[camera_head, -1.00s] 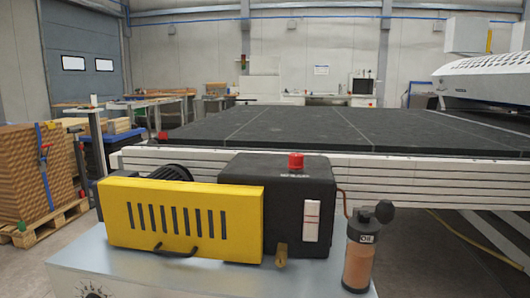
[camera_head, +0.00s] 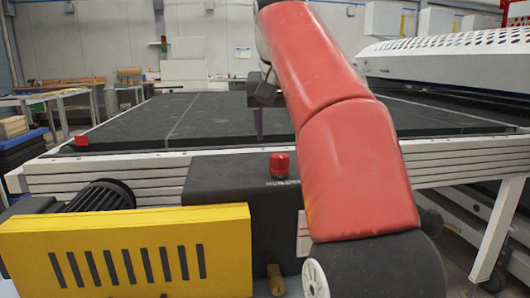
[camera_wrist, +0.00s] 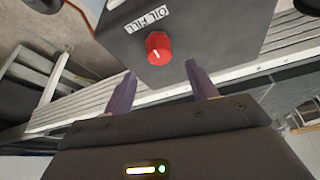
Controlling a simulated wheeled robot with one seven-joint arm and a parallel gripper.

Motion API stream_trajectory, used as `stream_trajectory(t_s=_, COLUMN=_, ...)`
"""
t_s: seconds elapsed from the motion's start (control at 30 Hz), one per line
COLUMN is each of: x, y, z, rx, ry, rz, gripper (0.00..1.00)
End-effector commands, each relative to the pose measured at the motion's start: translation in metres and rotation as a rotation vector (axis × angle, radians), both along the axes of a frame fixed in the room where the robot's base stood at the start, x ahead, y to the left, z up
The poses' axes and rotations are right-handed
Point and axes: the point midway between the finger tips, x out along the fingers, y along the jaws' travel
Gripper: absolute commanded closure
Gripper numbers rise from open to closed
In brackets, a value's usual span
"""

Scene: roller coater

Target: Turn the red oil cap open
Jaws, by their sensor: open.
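The red oil cap (camera_head: 280,165) stands upright on the dark box-shaped tank (camera_head: 215,195) in the head view. It also shows in the wrist view (camera_wrist: 158,47), beside a white label reading "OIL FILL". My gripper (camera_wrist: 161,68) has two purple fingers spread apart with nothing between them. In the wrist view the cap appears just beyond the fingertips, roughly between them and clear of both. In the head view my gripper (camera_head: 258,137) hangs above the tank, higher than the cap. My red arm hides part of the tank's right side.
A yellow slotted cover (camera_head: 130,250) stands left of the tank, with a dark ribbed motor (camera_head: 103,195) behind it. A large black table (camera_head: 200,118) with pale side rails (camera_head: 100,172) lies behind. Open air surrounds the cap's top.

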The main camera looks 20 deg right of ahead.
Motion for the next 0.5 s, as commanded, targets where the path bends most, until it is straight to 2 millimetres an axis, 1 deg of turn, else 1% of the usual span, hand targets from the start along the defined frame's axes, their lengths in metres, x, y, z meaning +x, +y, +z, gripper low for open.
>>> stream_trajectory(t_s=0.07, x=0.001, y=-0.003, z=-0.002, rx=0.003, ry=0.0, rz=-0.006, gripper=0.43)
stream_trajectory(t_s=0.17, x=0.004, y=-0.005, z=-0.011, rx=0.003, ry=0.002, rz=-0.007, gripper=0.43)
stream_trajectory(t_s=0.4, x=0.016, y=-0.012, z=-0.047, rx=0.003, ry=0.002, rz=-0.008, gripper=0.43)
stream_trajectory(t_s=0.5, x=0.021, y=-0.014, z=-0.06, rx=0.003, ry=-0.001, rz=-0.007, gripper=0.43)
